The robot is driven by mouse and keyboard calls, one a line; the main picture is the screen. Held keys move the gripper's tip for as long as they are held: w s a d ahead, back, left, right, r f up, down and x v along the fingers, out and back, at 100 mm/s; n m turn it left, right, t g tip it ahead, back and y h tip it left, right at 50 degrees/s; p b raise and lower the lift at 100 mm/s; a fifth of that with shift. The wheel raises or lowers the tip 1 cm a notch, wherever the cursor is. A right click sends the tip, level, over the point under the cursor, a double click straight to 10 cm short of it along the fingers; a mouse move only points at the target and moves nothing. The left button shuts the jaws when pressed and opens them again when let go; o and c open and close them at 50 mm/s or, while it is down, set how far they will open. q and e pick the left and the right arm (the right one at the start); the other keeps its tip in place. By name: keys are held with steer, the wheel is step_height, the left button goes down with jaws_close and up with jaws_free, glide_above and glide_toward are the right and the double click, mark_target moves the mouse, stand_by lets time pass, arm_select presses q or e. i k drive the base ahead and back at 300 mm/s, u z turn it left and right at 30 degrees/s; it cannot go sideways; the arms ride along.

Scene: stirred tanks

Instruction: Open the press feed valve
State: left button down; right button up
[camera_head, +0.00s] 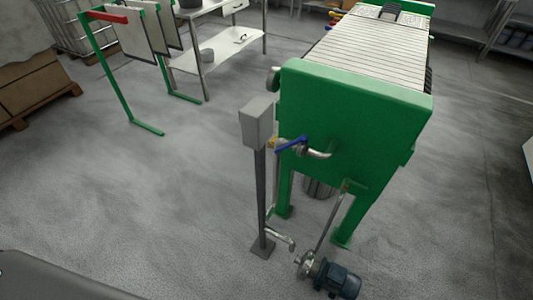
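The press feed valve shows as a blue lever handle (291,144) on a short metal pipe at the front of the green filter press (355,115). The lever lies slanted across the pipe, its right end a little higher. The metal elbow pipe (318,153) runs from the valve into the green end plate. The valve sits just right of a grey post (261,195) with a grey box (256,124) on top. Neither of my grippers is in view.
A pump with a dark motor (337,280) stands on the floor below the press. A green rack (113,70) with hanging plates and a metal table (205,62) stand at the back left. A pallet with boxes (35,90) is at far left. The grey floor left of the post is clear.

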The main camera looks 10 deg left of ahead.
mark_target(289, 145)
steer(key=u, duration=1.1)
steer(key=k, duration=1.2)
steer(key=z, duration=1.6)
steer(key=i, duration=0.55)
steer(key=z, duration=0.1)
